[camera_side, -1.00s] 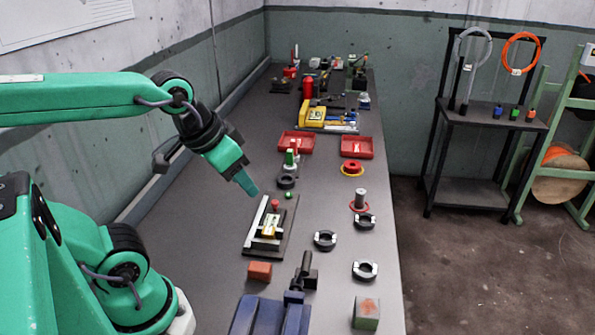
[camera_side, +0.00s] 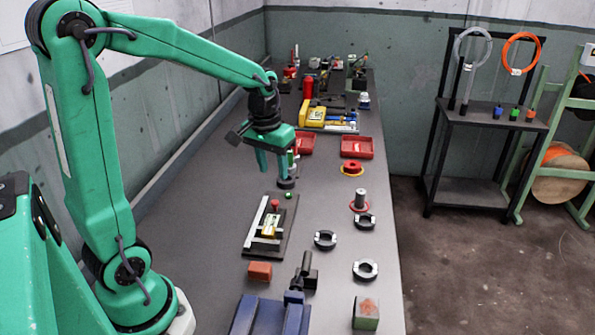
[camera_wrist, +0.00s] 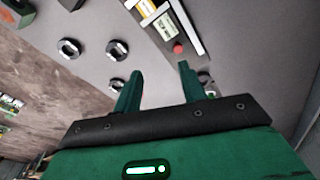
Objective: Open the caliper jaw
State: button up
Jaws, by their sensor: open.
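My gripper (camera_side: 275,172) points down above and behind the plate in the side view, apart from the caliper. In the wrist view its fingers (camera_wrist: 160,70) are open and empty. The jaw gap cannot be made out.
A black ring (camera_side: 286,184) stands just under my gripper. More black-and-white rings (camera_side: 325,240) lie right of the caliper. A red block (camera_side: 260,271) and a blue vise (camera_side: 270,316) are in front. Red trays (camera_side: 357,147) are behind.

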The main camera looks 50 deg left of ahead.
jog(key=n+g, duration=0.1)
jog(key=n, duration=0.1)
send_over(275, 201)
notch_tip(275, 201, down, 6)
jog(key=shift+f, duration=0.1)
jog(key=shift+f, duration=0.1)
jog(key=shift+f, duration=3.75)
grip_shut()
